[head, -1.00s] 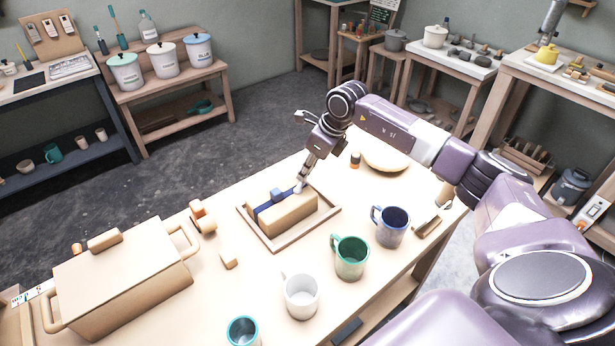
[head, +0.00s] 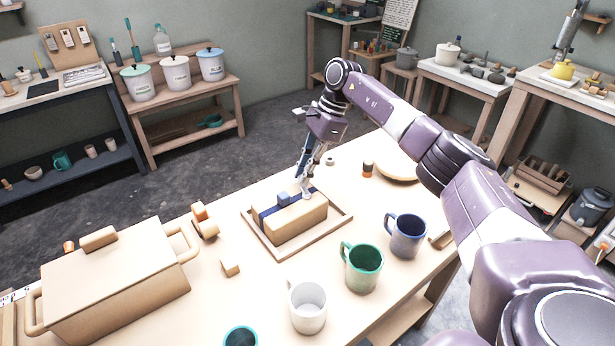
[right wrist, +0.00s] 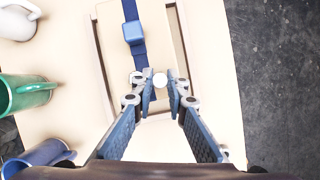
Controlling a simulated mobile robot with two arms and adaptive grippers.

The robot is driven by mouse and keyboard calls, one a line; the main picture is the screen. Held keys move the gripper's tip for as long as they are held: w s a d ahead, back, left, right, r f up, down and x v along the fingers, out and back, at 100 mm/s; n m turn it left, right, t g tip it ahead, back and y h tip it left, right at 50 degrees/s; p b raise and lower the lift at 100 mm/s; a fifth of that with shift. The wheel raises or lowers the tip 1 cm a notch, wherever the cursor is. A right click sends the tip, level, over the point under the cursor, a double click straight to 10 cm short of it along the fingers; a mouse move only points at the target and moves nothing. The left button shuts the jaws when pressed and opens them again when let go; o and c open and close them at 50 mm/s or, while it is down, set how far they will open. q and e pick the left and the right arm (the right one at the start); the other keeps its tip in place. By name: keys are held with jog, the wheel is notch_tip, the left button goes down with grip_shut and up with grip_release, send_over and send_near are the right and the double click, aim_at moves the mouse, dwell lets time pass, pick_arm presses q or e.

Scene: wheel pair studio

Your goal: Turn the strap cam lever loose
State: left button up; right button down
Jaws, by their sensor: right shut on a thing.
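A beige block (head: 297,223) lies in a shallow wooden tray (head: 340,222) on the table. A blue strap (head: 266,213) runs along and over it, with a blue buckle block (head: 284,198) on top; strap and buckle show also in the right wrist view (right wrist: 133,33). My right gripper (head: 306,190) points down at the block's far right end. The rest of the lever is hidden by the fingers. My left gripper is out of view.
White (head: 307,306), green (head: 361,266) and blue (head: 406,236) mugs stand right of the tray. A big lidded box (head: 115,285) is at the left, with a small wooden block (head: 230,266) between. A small dark-and-orange jar (head: 368,169) stands beyond the tray.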

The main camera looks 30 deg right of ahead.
jog(key=shift+w+a+n+g+b, duration=0.1)
jog(key=shift+a+n+g+b, duration=0.2)
jog(key=shift+n, duration=0.4)
jog(key=shift+a+n+g+b, duration=0.15)
jog(key=shift+n+g, duration=0.15)
jog(key=shift+n, duration=0.4)
jog(key=c, duration=1.9)
grip_release()
jog(key=v, duration=0.7)
jog(key=shift+r, duration=0.25)
